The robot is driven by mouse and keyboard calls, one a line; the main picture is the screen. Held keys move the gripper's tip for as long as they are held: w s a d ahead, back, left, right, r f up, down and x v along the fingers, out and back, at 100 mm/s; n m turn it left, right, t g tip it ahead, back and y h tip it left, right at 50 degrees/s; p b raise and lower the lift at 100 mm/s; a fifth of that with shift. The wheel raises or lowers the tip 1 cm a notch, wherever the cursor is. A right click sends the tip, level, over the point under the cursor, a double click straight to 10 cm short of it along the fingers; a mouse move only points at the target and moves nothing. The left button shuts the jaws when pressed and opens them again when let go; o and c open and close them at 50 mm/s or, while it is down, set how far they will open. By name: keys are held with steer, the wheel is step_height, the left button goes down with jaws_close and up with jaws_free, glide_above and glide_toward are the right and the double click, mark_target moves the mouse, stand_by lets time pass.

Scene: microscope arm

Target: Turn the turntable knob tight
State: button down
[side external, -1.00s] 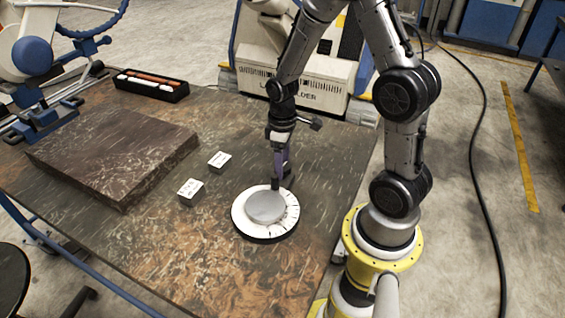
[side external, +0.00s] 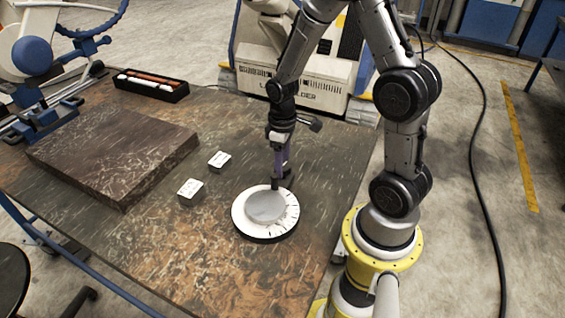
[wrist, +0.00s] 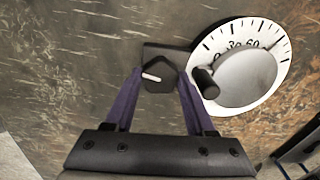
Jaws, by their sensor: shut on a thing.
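The turntable (side external: 240,222) is a round white disc with black scale marks and a grey plate on top, standing on the table near its front right edge. It also shows at the upper right of the wrist view (wrist: 277,72), with a black cylindrical post at its near edge. The dark knob (wrist: 158,82) has a white pointer line and sits beside the disc, between my purple fingers. My gripper (wrist: 158,76) is shut on the knob. In the side view my gripper (side external: 279,182) points down at the disc's far edge, and the knob there is mostly hidden.
Two small white-topped blocks (side external: 190,191) (side external: 220,161) lie left of the turntable. A thick dark stone slab (side external: 115,150) and a black tray with rods (side external: 150,86) are farther left. The table in front of the turntable is clear.

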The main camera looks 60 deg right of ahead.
steer(key=m, duration=0.3)
steer(key=shift+m, duration=0.3)
steer(key=m, duration=0.4)
steer(key=shift+m, duration=0.3)
steer(key=m, duration=0.3)
steer(key=shift+d+r+m, duration=0.1)
steer(key=shift+m, duration=2.1)
steer(key=c, duration=0.5)
jaws_free()
step_height(320, 180, up, 14)
steer(key=shift+f, duration=0.1)
